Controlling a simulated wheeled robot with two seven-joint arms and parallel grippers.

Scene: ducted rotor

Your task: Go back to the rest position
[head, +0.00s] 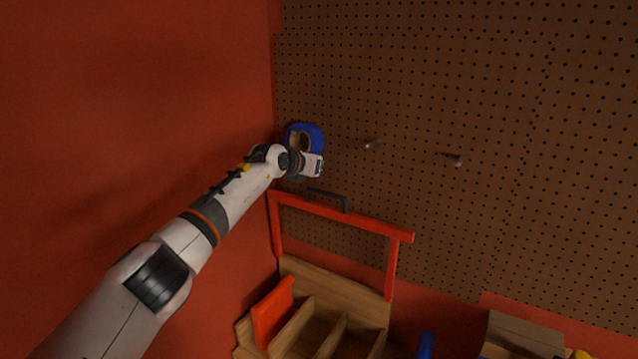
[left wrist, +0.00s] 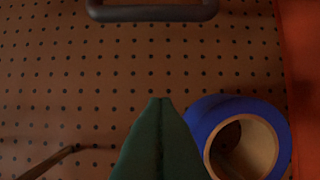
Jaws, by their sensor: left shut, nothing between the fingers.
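My left arm reaches up from the lower left of the head view to the pegboard (head: 420,80). My left gripper (head: 319,166) is beside a roll of blue tape (head: 306,129) near the board's left edge. In the left wrist view the dark fingers (left wrist: 158,102) are shut together with nothing between them. The arm partly hides the roll in the head view. My right gripper is not in view.
Two bare pegs, one (head: 372,144) near the gripper and another (head: 458,161), stick out rightward. Below is a red frame (head: 345,213) with a dark handle (head: 326,197) over a wooden divided box (head: 335,283). A brown box (head: 520,337) sits lower right. A red wall (head: 130,90) rises left.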

